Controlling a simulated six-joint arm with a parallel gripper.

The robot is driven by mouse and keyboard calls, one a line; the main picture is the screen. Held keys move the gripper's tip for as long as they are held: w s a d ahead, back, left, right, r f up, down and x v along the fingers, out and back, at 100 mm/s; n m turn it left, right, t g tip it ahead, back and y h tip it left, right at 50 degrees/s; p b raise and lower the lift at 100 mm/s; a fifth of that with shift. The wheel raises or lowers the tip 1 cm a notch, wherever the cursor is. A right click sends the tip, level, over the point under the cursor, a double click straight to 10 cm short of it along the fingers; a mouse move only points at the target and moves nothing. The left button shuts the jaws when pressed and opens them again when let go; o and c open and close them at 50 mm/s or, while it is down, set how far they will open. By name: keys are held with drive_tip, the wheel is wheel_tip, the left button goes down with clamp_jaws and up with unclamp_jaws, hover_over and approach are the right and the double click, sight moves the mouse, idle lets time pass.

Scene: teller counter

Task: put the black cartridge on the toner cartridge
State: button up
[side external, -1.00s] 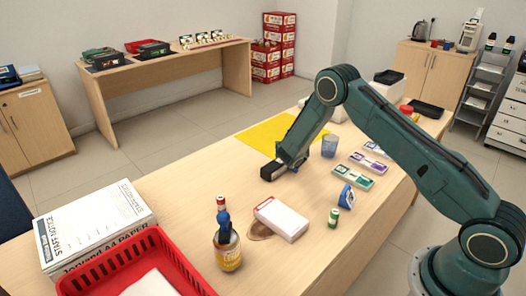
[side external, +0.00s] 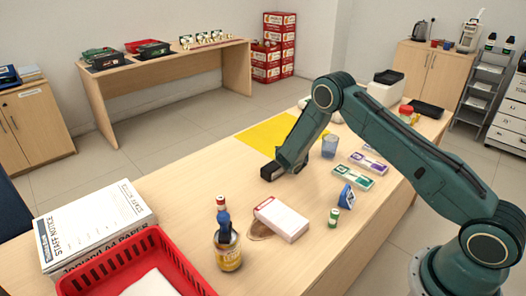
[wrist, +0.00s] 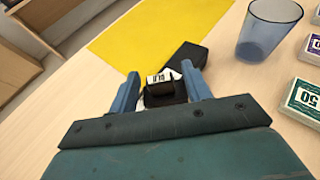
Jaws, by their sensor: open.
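A black block (side external: 270,171) lies on the counter near the yellow sheet. It also shows in the wrist view (wrist: 188,54), just beyond my fingertips. A small dark piece (wrist: 165,93) and a white label with black print (wrist: 161,76) show between my blue fingers, close to the black block. I cannot tell which of these is the black cartridge and which the toner cartridge, or whether one rests on the other. My gripper (wrist: 161,72) is open, with one finger on each side of the dark piece. In the side view my arm hides part of this spot.
A blue translucent cup (wrist: 268,28) stands right of my gripper. The yellow sheet (wrist: 150,30) lies behind. Banded note packs (side external: 354,176), a white box (side external: 281,218), a bottle (side external: 227,248) and a red basket (side external: 130,262) share the counter. Counter left of the black block is clear.

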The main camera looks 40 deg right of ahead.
drive_tip(key=shift+r, duration=0.15)
drive_tip(key=v, duration=1.2)
drive_tip(key=shift+r, duration=0.1)
idle(0.6)
drive_tip(key=s+a+r+m+g+y, duration=0.1)
drive_tip(key=s+r+m+g+y, duration=0.1)
drive_tip(key=s+r+m, duration=0.55)
drive_tip(key=s+a+r+m+g+y, duration=0.15)
drive_tip(key=s+r+m, duration=0.25)
drive_tip(key=r+m, duration=0.6)
drive_tip(key=s+a+r+m+y, duration=0.2)
drive_tip(key=s+a+m, duration=0.1)
drive_tip(key=s, duration=0.4)
drive_tip(key=s+a+r+m+y, duration=0.2)
drive_tip(key=s+a+r+m, duration=0.1)
drive_tip(key=s, duration=0.5)
drive_tip(key=s+a+r+m+y, duration=0.2)
drive_tip(key=s+a+r+m, duration=0.1)
drive_tip(key=s, duration=0.4)
drive_tip(key=shift+s+a, duration=0.3)
drive_tip(key=shift+a, duration=0.3)
